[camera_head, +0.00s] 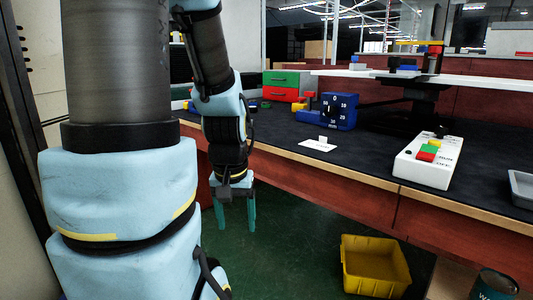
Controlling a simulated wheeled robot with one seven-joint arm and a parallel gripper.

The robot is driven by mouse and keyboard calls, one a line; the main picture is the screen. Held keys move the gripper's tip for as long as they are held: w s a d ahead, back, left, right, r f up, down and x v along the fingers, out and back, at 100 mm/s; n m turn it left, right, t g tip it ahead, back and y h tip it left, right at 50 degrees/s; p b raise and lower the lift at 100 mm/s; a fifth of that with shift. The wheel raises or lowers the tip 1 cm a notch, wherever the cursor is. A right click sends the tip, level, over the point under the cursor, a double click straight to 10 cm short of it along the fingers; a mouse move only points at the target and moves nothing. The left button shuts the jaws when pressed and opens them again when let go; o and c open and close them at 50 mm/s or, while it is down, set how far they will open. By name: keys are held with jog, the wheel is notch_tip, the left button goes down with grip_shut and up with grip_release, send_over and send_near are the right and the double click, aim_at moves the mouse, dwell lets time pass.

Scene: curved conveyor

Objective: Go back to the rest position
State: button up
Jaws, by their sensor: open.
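My gripper (236,216) hangs at the end of my arm in the left-middle of the view, pointing down. Its two green fingers are apart with nothing between them. It is in front of the table's front edge, over the green floor. My arm's large links fill the left side and hide what lies behind them.
The dark table (375,150) carries a blue dial box (339,110), a white card (318,144), a white button box (429,160), a green-and-red drawer unit (286,86) and a grey tray (521,186). A yellow bin (375,265) and a can (495,285) stand below.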

notch_tip(320, 180, up, 26)
jog(key=p, duration=2.4)
jog(key=shift+p, duration=0.4)
